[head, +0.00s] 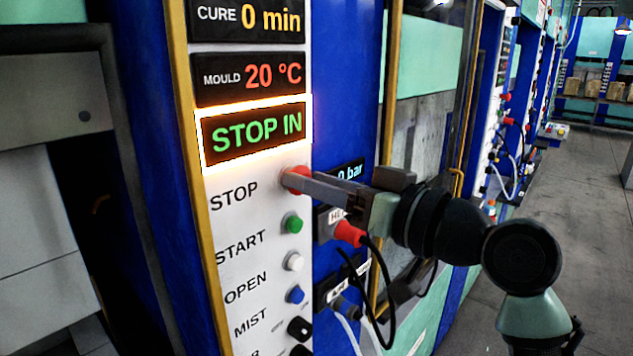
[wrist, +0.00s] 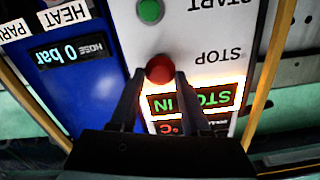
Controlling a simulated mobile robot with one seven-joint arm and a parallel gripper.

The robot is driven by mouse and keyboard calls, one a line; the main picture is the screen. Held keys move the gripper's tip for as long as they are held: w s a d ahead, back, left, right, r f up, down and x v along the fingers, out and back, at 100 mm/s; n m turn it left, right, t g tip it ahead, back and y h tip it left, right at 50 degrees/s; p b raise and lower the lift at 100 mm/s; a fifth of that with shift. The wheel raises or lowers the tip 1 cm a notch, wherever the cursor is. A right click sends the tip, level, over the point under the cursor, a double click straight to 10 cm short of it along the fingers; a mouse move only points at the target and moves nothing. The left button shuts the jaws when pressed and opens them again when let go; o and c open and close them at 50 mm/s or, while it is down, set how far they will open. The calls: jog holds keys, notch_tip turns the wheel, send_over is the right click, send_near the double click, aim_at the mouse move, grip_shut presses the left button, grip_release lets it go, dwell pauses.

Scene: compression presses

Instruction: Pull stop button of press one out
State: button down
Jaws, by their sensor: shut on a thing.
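The red stop button (head: 294,178) sits on the white control panel (head: 240,265), to the right of the word STOP. A lit display (head: 255,132) above it reads STOP IN. My gripper (head: 300,182) reaches in from the right with its fingertips at the stop button and partly covers it. In the wrist view my two fingers (wrist: 160,80) are on either side of the red button (wrist: 160,68), shut on it. The panel looks upside down there, and the STOP IN display (wrist: 195,98) is partly hidden behind a finger.
Below the stop button are a green start button (head: 292,223), a white open button (head: 294,261), a blue mist button (head: 295,295) and black knobs (head: 299,328). A red connector (head: 349,233) with a black cable hangs under my gripper. Grey floor (head: 570,190) is clear at right.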

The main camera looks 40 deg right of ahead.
jog(key=shift+s+d+b, duration=0.1)
jog(key=shift+s+b, duration=0.5)
jog(key=shift+s, duration=0.2)
jog(key=c, duration=0.8)
grip_release()
jog(key=o, duration=0.4)
jog(key=shift+s, duration=0.15)
jog(key=shift+o, duration=0.2)
jog(key=s+d+b, duration=0.1)
jog(key=s+b, duration=0.4)
jog(key=s, duration=0.7)
jog(key=shift+s, duration=0.4)
